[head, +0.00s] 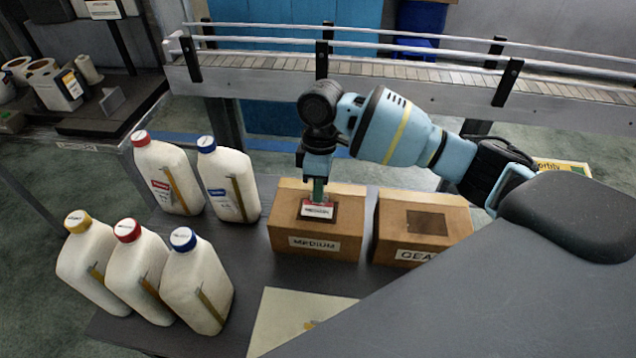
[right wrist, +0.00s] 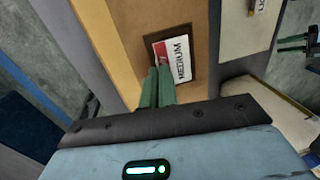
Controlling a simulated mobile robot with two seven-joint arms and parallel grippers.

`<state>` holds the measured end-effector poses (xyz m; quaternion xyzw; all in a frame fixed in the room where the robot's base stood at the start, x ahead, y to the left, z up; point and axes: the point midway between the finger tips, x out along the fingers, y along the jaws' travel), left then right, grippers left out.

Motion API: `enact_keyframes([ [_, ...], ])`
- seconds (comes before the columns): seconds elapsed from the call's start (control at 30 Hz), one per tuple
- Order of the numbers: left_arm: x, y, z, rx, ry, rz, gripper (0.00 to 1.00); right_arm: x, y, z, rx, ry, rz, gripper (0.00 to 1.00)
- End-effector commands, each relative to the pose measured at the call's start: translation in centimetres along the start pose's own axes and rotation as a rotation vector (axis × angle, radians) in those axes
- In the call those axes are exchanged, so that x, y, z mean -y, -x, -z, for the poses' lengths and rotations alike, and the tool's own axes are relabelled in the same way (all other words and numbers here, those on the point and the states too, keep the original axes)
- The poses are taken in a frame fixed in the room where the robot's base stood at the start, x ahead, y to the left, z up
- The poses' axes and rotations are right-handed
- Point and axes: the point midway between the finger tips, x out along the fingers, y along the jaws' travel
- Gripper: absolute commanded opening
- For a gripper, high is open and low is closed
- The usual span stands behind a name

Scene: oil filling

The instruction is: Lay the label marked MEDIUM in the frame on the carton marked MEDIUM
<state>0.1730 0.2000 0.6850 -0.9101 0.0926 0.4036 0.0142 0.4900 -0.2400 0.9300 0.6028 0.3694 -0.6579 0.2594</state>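The MEDIUM label (head: 318,209), white with a red end, is at the dark frame (head: 334,215) on top of the brown carton marked MEDIUM (head: 287,225). In the right wrist view the label (right wrist: 175,58) appears inside the frame's outline, slightly turned; I cannot tell whether it lies flat. My right gripper (head: 319,197) is above the carton, its green fingers (right wrist: 158,84) close together at the label's edge and apparently pinching it. My left gripper is outside the head view; its open, empty fingers (right wrist: 292,44) seem to show at the right of the wrist view.
A second carton (head: 425,228), its front marking partly hidden and its top frame empty, stands just right. Several white bottles (head: 200,285) stand left on the dark table. A pale mat (head: 290,310) lies in front, partly hidden by my arm. A railed conveyor (head: 420,75) runs behind.

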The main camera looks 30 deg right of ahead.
Motion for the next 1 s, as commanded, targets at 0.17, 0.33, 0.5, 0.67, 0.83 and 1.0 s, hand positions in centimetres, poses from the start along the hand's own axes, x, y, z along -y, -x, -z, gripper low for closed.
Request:
enact_keyframes([
  [0.17,0.0,-0.04,0.1,-0.002,0.0,0.0,0.36,-0.04,-0.3,0.01,0.0,0.0,0.0,0.0],
  [0.33,0.0,-0.04,0.11,-0.002,-0.001,0.0,0.36,-0.04,-0.3,0.0,0.0,0.0,0.0,0.0],
  [0.5,0.01,-0.04,0.1,-0.002,-0.001,0.0,0.36,-0.04,-0.31,0.0,0.001,0.0,0.001,0.0],
  [0.67,0.04,-0.03,0.17,-0.003,-0.002,0.0,0.36,-0.04,-0.29,-0.01,0.001,-0.001,0.001,0.0],
  [0.83,0.09,0.02,0.43,-0.008,-0.004,0.0,0.36,-0.04,-0.29,-0.01,0.0,-0.001,0.0,0.0],
  [1.0,0.12,0.07,0.72,-0.013,-0.005,0.001,0.36,-0.05,-0.32,-0.01,0.0,-0.001,0.0,0.0],
])
